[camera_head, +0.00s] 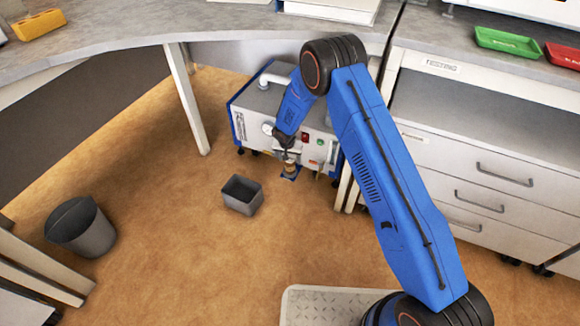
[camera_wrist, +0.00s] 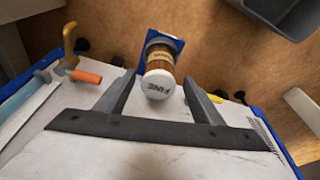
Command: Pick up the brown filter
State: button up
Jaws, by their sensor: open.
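The brown filter (camera_wrist: 160,57) is a small cylinder with a pale label and a white end marked "FINE". In the wrist view it stands at a blue holder (camera_wrist: 178,43) on the side of a white machine. My gripper (camera_wrist: 157,80) is open, with one finger on each side of the filter's white end. Gaps show between the fingers and the filter, and how deep it lies between them is hard to tell. In the head view my gripper (camera_head: 287,154) is just above the filter (camera_head: 289,167), which is small there.
The white and blue machine (camera_head: 253,124) stands under the bench, with an orange-tipped fitting (camera_wrist: 87,77) beside the holder. A grey open bin (camera_head: 241,195) is on the floor in front, and a round dark bin (camera_head: 80,228) stands left. Drawers (camera_head: 480,180) stand at right.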

jog(key=x, duration=0.5)
jog(key=shift+w+d+r, duration=0.1)
jog(key=shift+w, duration=0.05)
jog(key=c, duration=1.2)
jog(key=shift+r, duration=0.1)
